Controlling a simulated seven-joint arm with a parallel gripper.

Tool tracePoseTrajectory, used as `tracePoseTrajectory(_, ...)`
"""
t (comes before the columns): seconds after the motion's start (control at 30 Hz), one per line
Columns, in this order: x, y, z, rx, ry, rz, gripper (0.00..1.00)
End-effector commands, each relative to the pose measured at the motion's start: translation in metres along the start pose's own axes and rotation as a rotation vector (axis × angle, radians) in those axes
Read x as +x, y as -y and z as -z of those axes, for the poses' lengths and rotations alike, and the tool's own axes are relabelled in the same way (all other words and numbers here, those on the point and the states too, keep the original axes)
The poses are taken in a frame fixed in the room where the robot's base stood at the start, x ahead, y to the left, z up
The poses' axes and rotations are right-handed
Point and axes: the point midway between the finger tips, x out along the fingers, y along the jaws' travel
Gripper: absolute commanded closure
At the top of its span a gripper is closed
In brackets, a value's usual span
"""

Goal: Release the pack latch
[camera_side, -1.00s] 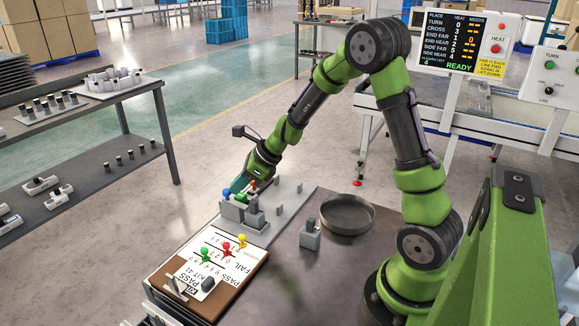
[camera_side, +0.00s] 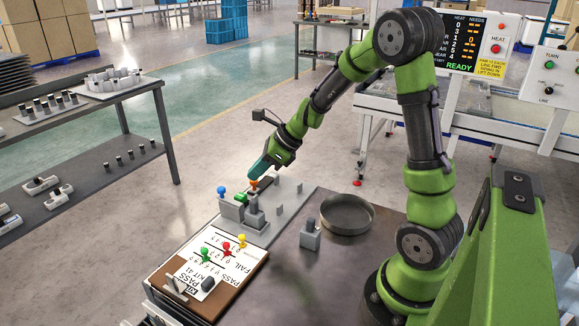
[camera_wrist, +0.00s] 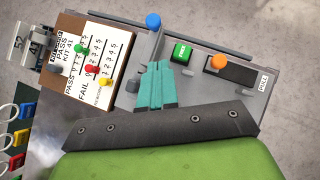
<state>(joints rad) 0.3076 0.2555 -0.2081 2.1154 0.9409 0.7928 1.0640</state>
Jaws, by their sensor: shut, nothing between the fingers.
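The fixture on the table has a grey base plate (camera_side: 262,233). It carries a blue knob (camera_side: 221,190), a green block (camera_side: 241,197) and an orange knob (camera_side: 253,184). In the wrist view the blue knob (camera_wrist: 153,20) tops a grey lever, the green block (camera_wrist: 182,52) has white lettering, and the orange knob (camera_wrist: 218,62) sits at a dark slot near a "PULL" label (camera_wrist: 264,80). I cannot tell which part is the pack latch. My gripper (camera_side: 254,177) is shut and empty, close above the orange knob in the side view; contact is unclear. Its teal fingers (camera_wrist: 158,66) also show in the wrist view.
A clipboard (camera_side: 243,282) with coloured pins lies left of the fixture in the wrist view. A round dark pan (camera_side: 347,214) and a small grey block (camera_side: 310,235) stand on the table (camera_side: 290,285). The table's front right is mostly clear.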

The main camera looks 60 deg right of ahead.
Motion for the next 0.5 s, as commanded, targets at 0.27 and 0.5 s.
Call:
tracePoseTrajectory(0.27,-0.049,0.000,0.000,0.002,0.001,0.001,1.00)
tracePoseTrajectory(0.5,-0.059,0.000,0.001,0.002,-0.002,-0.001,1.00)
